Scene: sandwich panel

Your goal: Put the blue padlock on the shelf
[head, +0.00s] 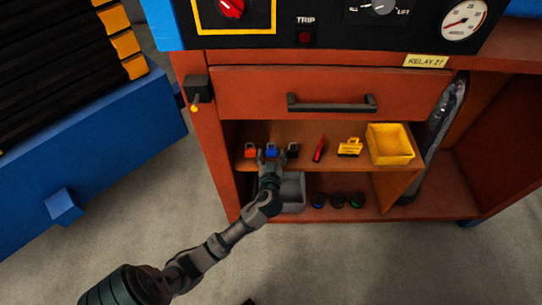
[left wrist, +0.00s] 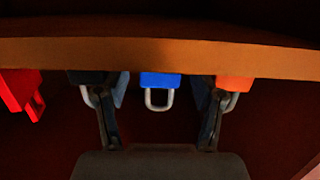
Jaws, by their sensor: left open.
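The left wrist view appears upside down. There the blue padlock (left wrist: 160,88) shows between the two spread fingers of my left gripper (left wrist: 158,98), with gaps on both sides. The shelf edge (left wrist: 160,54) hides part of it.
Right along the shelf are a red tool (head: 319,149), a yellow item (head: 349,147) and a yellow bin (head: 390,145). Below are a grey bin (head: 292,190) and dark round items (head: 338,201).

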